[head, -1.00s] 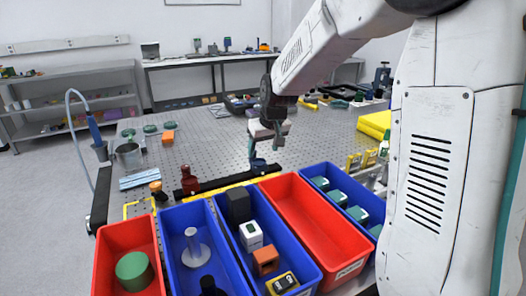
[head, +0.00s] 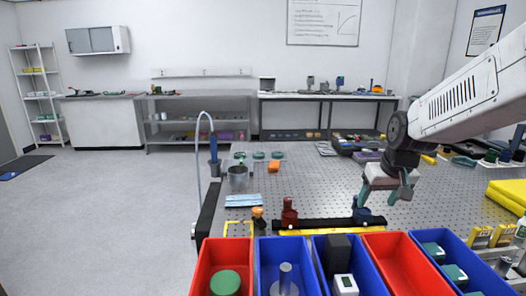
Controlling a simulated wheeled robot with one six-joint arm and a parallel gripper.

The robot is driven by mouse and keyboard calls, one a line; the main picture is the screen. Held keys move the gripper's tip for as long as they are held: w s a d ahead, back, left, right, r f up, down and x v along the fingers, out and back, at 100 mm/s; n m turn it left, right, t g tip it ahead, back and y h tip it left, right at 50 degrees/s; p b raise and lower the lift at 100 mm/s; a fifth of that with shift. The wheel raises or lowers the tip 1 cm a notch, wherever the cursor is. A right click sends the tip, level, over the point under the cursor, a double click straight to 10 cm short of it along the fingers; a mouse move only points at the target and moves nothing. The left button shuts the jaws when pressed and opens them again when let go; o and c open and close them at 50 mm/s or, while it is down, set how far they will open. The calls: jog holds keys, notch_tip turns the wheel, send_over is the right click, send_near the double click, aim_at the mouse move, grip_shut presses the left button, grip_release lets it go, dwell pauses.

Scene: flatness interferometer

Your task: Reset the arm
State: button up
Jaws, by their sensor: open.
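My gripper (head: 384,198) hangs from my white arm at the right of the head view. It points down above the perforated optical table (head: 330,190), near the right end of a black rail (head: 322,224). Its two fingers are apart and nothing shows between them. A small dark blue mount (head: 362,215) sits on the rail just below the left finger; I cannot tell how large the gap is. A dark red mount (head: 289,213) stands on the rail to the left.
Red and blue bins line the near edge, one holding a green cylinder (head: 225,282). A metal cup (head: 238,176), an orange block (head: 273,166) and a blue-white strip (head: 243,201) lie at the left. Yellow blocks (head: 508,195) are at the right.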

jog(key=s+a+r+g, duration=0.1)
jog(key=s+a, duration=0.1)
jog(key=s, duration=1.3)
jog(key=s+a+r+g, duration=0.1)
jog(key=s+a+r, duration=0.1)
jog(key=s, duration=1.2)
jog(key=shift+s+a+g, duration=0.15)
jog(key=shift+s+g, duration=0.25)
